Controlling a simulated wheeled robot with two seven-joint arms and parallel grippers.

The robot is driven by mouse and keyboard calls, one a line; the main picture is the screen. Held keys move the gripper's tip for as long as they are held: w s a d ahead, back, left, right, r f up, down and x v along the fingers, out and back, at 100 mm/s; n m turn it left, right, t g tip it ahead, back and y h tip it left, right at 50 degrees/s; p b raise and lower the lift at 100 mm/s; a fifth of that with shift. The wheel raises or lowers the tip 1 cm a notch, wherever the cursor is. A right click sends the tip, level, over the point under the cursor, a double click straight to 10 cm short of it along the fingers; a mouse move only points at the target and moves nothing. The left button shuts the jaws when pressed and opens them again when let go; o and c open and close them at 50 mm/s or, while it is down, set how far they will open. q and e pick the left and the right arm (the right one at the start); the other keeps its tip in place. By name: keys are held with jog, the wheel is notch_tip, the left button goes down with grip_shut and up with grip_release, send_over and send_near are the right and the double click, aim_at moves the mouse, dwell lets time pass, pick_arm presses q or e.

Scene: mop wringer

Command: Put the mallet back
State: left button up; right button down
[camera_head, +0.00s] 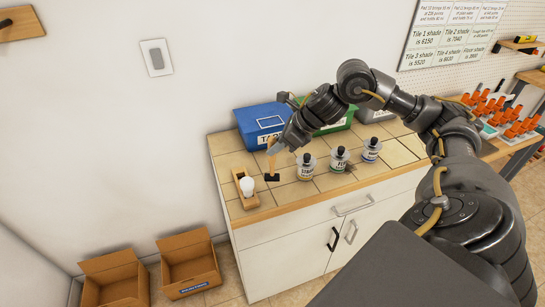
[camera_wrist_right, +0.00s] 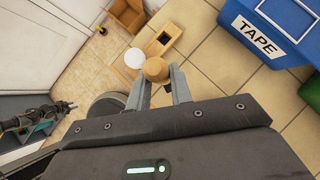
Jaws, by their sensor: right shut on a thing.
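The mallet (camera_head: 271,161) has a pale wooden handle and a black head, which is low over or on the tiled counter; I cannot tell whether it touches. My right gripper (camera_head: 274,147) is shut on the upper part of the handle. In the right wrist view the round handle end (camera_wrist_right: 155,68) shows between the two fingers of the right gripper (camera_wrist_right: 158,80). A dark round shape beside the fingers is partly hidden there. What looks like my left gripper (camera_wrist_right: 65,107) shows at the left edge of that view; its jaws are unclear.
A wooden block (camera_head: 239,174) with a slot and a white bulb-like thing (camera_head: 247,186) stand left of the mallet. Three labelled jars (camera_head: 340,158) stand to its right. A blue TAPE bin (camera_head: 255,116) is behind. Open boxes (camera_head: 190,262) are on the floor.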

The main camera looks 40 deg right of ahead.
aim_at(276, 174)
jog(key=f+b, duration=0.2)
jog(key=f, duration=0.1)
jog(key=shift+w+d+f+b, duration=0.15)
jog(key=shift+w+f+b, duration=0.05)
jog(key=shift+w+b, duration=0.15)
jog(key=shift+w+f, duration=0.1)
jog(key=shift+f, duration=0.3)
jog(key=shift+d+r, duration=0.1)
jog(key=shift+s+r, duration=0.15)
jog(key=shift+s, duration=0.15)
jog(key=c, duration=1.3)
grip_release()
jog(key=shift+w+f, duration=0.1)
jog(key=shift+f, duration=0.15)
jog(key=shift+o, duration=0.2)
jog(key=shift+r, duration=0.1)
